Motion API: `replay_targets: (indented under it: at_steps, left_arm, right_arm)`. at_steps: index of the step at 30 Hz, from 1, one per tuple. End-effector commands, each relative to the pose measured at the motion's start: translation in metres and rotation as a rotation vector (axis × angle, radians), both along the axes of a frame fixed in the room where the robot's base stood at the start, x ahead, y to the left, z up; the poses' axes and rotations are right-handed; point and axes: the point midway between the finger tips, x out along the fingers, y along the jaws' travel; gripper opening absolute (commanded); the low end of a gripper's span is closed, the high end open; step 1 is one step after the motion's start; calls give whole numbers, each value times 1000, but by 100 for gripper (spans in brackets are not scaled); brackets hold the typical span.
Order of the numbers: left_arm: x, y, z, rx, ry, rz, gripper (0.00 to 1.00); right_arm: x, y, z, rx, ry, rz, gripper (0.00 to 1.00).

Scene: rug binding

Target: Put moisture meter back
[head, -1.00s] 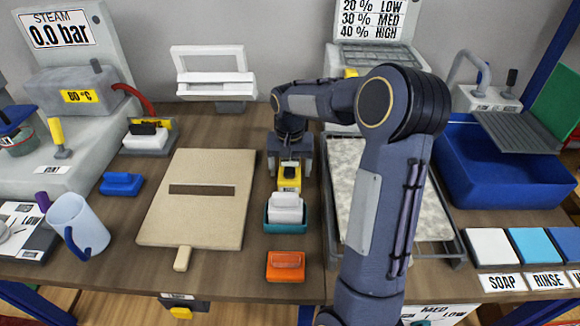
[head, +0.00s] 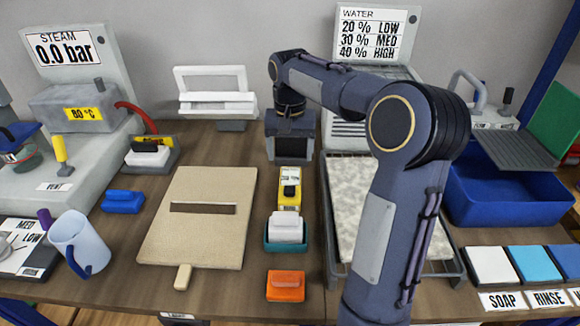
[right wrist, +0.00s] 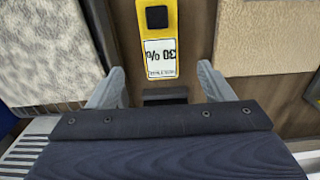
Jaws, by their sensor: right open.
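The moisture meter (head: 290,190) is yellow with a white display and a black button. It lies on the wooden table, just behind a teal tray with a white block. In the right wrist view the meter (right wrist: 160,45) shows a reading of 30 %, upside down. My right gripper (right wrist: 162,84) is open, its two grey fingers apart on either side of the meter's display end, with clear gaps. In the head view the right gripper (head: 291,150) is behind the meter, its fingertips not clearly visible. A small dark block (right wrist: 165,96) shows beyond the display end. My left gripper is out of view.
A beige board (head: 200,235) lies left of the meter, and a grey tray with a speckled rug (head: 350,220) lies right. The teal tray (head: 286,247) and an orange block (head: 286,286) are in front. A white stand (head: 218,105) is at the back.

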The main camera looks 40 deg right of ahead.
Motion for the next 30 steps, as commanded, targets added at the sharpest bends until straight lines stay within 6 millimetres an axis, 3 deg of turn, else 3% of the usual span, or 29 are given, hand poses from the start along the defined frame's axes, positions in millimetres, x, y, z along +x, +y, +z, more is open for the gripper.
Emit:
replay_targets:
  at_steps: [5,8,14,21,25,30]
  left_arm:
    - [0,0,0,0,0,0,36]
    - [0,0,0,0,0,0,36]
    - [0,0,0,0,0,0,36]
    - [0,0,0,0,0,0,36]
    - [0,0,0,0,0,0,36]
    - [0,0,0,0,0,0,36]
  right_arm:
    - [-3,2,6,4,-7,8,74]
    - [-18,14,13,22,-45,49,74]
    - [-88,67,26,99,-214,226,74]
    - [-178,140,1,166,-441,431,74]
    - [-208,166,-20,180,-525,496,74]
    - [-225,181,-35,185,-575,533,74]
